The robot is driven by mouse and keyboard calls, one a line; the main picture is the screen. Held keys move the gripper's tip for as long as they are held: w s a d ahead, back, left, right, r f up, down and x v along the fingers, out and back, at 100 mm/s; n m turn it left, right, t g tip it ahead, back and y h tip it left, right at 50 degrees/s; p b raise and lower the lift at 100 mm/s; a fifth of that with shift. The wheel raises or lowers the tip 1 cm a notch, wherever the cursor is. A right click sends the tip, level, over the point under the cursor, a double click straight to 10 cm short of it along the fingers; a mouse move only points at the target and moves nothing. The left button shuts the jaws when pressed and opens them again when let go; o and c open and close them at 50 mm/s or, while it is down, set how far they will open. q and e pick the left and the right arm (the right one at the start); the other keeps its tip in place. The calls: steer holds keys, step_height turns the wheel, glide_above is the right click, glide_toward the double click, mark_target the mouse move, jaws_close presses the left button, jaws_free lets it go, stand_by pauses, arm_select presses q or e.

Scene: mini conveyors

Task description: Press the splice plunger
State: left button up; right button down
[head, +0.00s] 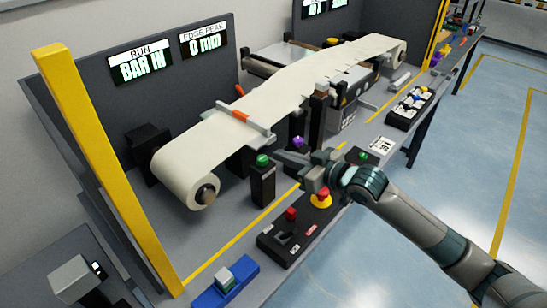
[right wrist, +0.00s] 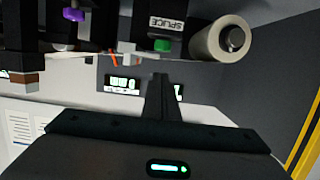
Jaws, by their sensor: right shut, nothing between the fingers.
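The splice plunger is a green button (head: 262,160) on top of an upright black box (head: 262,188), in front of the white web roll. In the right wrist view the picture is upside down; the green button (right wrist: 162,45) hangs below the box's SPLICE label (right wrist: 166,23). My right gripper (head: 281,156) is shut and empty, with its fingers pointing left just to the right of the button. In the right wrist view its closed fingers (right wrist: 160,78) point toward the button. I cannot tell whether they touch it. My left gripper is not in view.
A white web roll (head: 178,180) feeds a strip up the machine. A purple knob (head: 298,142) stands behind my right gripper. A yellow-and-red button (head: 321,197) and a black control box with a red button (head: 291,214) are in front. A blue holder (head: 226,283) lies at the front edge.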

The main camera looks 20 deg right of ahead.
steer(key=shift+b+v, duration=0.55)
steer(key=shift+v, duration=1.75)
